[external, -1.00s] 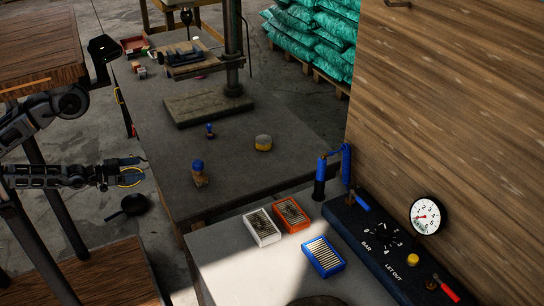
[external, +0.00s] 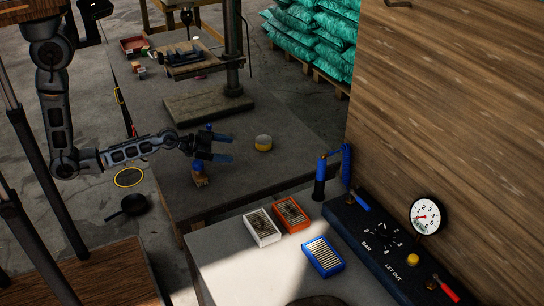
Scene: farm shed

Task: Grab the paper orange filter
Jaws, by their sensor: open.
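The orange filter (external: 291,215) is a flat rectangular frame with a pleated paper-like middle. It lies on the light grey table between a white filter (external: 262,227) and a blue filter (external: 323,257), close to the white one. My gripper (external: 223,147) is open, with its two blue fingers pointing right. It is above the dark workbench, farther back and to the left of the orange filter. Nothing shows between the fingers. The orange filter is in full view.
A blue-topped wooden stamp-like object (external: 199,177) and a yellow-and-white round tin (external: 263,142) stand on the dark workbench (external: 230,190) near my gripper. A black panel with a gauge (external: 425,216) and a blue-handled tool (external: 320,180) border the light table (external: 225,262) on the right.

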